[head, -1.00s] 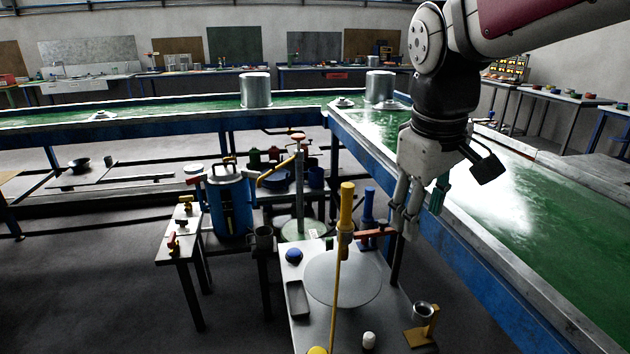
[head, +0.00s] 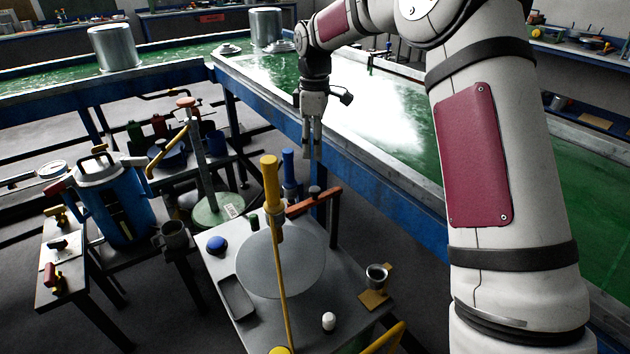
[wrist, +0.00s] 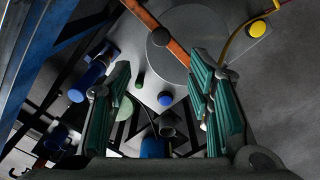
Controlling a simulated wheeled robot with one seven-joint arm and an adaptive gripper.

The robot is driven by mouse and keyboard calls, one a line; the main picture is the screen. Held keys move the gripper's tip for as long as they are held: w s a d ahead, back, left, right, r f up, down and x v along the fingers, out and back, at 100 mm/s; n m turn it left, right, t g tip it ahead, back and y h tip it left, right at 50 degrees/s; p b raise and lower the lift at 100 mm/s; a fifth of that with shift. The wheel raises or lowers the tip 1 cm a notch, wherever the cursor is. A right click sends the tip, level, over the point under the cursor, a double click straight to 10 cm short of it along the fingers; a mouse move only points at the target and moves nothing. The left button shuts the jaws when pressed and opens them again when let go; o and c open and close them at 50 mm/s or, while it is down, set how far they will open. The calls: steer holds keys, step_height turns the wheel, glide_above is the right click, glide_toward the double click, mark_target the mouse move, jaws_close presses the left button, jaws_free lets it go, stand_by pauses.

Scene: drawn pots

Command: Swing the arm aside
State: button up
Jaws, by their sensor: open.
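My gripper (head: 312,150) hangs pointing down in the head view, at the near edge of the green-topped conveyor (head: 400,160). It is empty. In the wrist view its two green ribbed fingers (wrist: 160,100) stand wide apart with the small table below and between them. My arm reaches in from the right side of the head view and hides part of the conveyor. The small grey table (head: 225,265) with a round pale disc (head: 275,275) stands below and in front of my gripper. The disc also shows in the wrist view (wrist: 185,35).
A yellow-handled tool (head: 270,185) and a blue-handled one (head: 289,170) stand upright near my gripper. A blue canister (head: 115,205) stands left. Metal pots (head: 113,48) sit on the conveyor.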

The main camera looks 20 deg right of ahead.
mark_target(315, 189)
step_height(315, 189, down, 13)
steer(key=shift+f+p, duration=0.15)
steer(key=shift+p, duration=0.3)
steer(key=shift+s, duration=0.1)
jaws_close()
